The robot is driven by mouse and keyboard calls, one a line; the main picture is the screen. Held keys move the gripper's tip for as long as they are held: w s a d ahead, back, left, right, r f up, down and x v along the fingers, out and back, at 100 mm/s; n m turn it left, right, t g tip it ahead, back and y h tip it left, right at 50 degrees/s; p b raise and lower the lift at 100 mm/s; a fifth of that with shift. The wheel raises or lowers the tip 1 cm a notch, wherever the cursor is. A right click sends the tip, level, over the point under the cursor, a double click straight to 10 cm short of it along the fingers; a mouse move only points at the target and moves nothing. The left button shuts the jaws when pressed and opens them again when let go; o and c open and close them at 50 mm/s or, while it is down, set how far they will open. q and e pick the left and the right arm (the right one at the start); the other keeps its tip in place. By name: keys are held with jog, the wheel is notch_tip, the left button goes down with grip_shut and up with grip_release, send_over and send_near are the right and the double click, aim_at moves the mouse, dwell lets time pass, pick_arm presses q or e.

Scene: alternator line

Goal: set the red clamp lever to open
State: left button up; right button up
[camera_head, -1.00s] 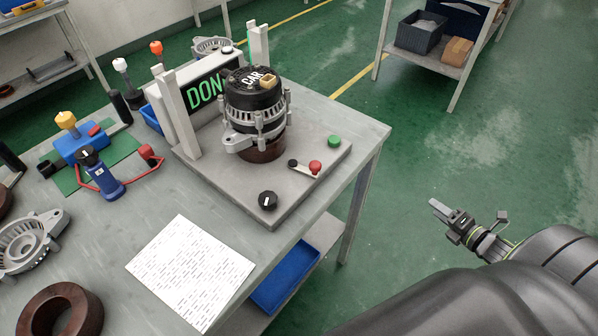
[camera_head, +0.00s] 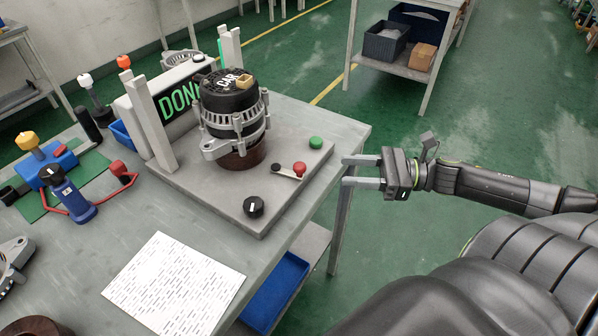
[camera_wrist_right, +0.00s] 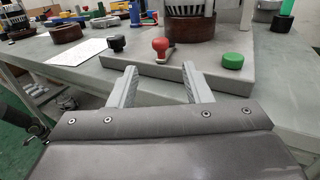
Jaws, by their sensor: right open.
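The red clamp lever (camera_head: 299,169) is a small red knob on a short grey arm, on the front right part of the grey test stand. In the right wrist view the red knob (camera_wrist_right: 160,45) stands upright ahead, between the two fingers. My right gripper (camera_head: 345,171) is open and empty, to the right of the lever at the table's edge, its fingers pointing left toward it. It also shows in the wrist view (camera_wrist_right: 160,73), apart from the knob. My left gripper is not in view.
A green button (camera_head: 316,142) and a black dial (camera_head: 254,207) flank the lever. The alternator (camera_head: 233,110) stands behind it, beside a display (camera_head: 180,100) reading DON, partly hidden. A paper sheet (camera_head: 174,284) lies in front.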

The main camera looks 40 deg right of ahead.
aim_at(300, 168)
jog(key=b+x, duration=0.2)
jog(key=x, duration=0.4)
jog(key=shift+w+f+b, duration=0.1)
jog(key=shift+f+b, duration=0.05)
jog(key=shift+b, duration=0.15)
jog(key=shift+w+a, duration=0.2)
jog(key=shift+a, duration=0.15)
jog(key=shift+b+x, duration=0.45)
jog(key=shift+x, duration=0.4)
jog(key=shift+w+a, duration=0.45)
jog(key=shift+a, duration=0.05)
jog(key=shift+w+a, duration=0.45)
jog(key=shift+a, duration=0.1)
